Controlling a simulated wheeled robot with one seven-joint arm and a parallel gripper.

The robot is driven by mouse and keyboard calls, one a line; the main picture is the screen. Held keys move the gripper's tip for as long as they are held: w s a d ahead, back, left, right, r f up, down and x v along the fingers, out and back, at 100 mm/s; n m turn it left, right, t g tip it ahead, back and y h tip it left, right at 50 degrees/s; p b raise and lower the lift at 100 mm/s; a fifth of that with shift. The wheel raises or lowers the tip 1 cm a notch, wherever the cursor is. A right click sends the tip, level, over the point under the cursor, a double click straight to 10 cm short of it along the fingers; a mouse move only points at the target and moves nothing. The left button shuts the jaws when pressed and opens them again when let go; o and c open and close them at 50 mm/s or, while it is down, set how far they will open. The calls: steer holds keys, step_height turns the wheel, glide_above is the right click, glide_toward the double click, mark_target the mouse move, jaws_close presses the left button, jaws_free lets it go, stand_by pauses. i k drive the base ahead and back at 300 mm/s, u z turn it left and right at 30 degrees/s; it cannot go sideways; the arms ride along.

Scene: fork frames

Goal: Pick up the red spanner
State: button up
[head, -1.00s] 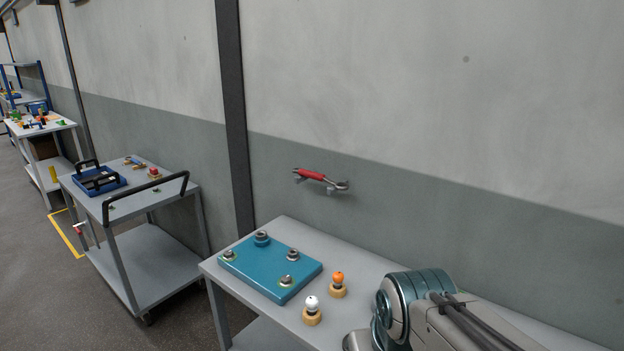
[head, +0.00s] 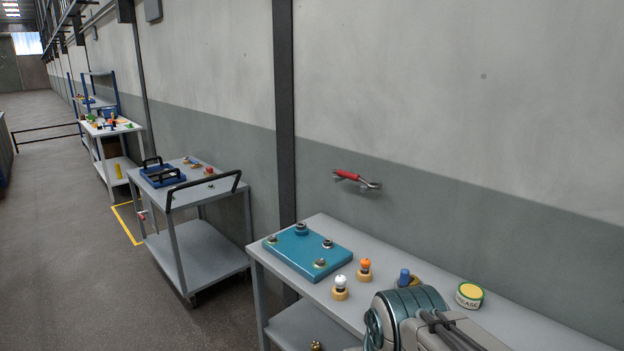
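The red spanner (head: 347,175) hangs on the wall above the grey workbench, nearly level with its right end a little lower. Its handle is red and its ends are bare metal. It rests on small wall pegs or hooks. Part of my arm shows at the bottom right, in front of the bench and below the spanner. My gripper is outside the view.
A grey bench (head: 318,293) holds a teal plate (head: 295,252) with metal fittings, a white-topped knob (head: 340,281), an orange-topped knob (head: 365,264), a blue-topped piece (head: 404,276) and a grease tin (head: 470,295). A grey trolley (head: 190,258) stands left. Floor at far left is clear.

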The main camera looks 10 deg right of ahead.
mark_target(350, 176)
steer(key=u, duration=1.1)
steer(key=i, duration=2.75)
steer(key=z, duration=2.9)
steer(key=i, duration=0.5)
steer(key=z, duration=0.05)
